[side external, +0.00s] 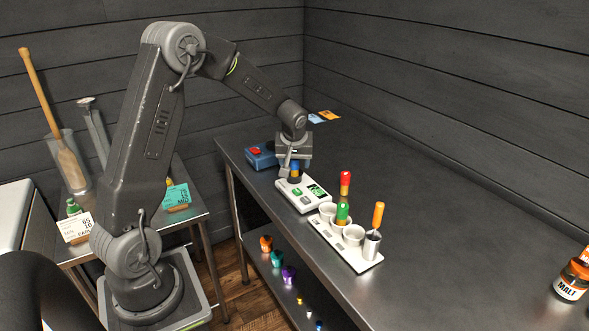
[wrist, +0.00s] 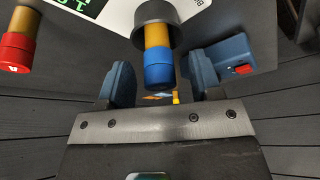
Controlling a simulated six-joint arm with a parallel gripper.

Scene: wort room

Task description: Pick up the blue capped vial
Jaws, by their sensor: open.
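The blue capped vial (wrist: 158,68) has an amber body and stands in a dark round holder (wrist: 155,14) in the wrist view. In the side external view its blue cap (side external: 295,169) shows just under my gripper, at the far end of a white device with a green display (side external: 310,195). My gripper (wrist: 160,80) is open, with one finger on each side of the vial. Gaps show between the vial and both fingers in the wrist view. In the side external view my gripper (side external: 291,163) partly hides the vial.
A blue box with a red top (side external: 262,158) stands close beside my gripper. Nearer the camera, a white rack (side external: 362,262) has several cups, a red-capped vial (side external: 345,180) and an orange-topped item (side external: 378,215). An orange-labelled jar (side external: 572,278) stands far right. The right half of the bench is mostly clear.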

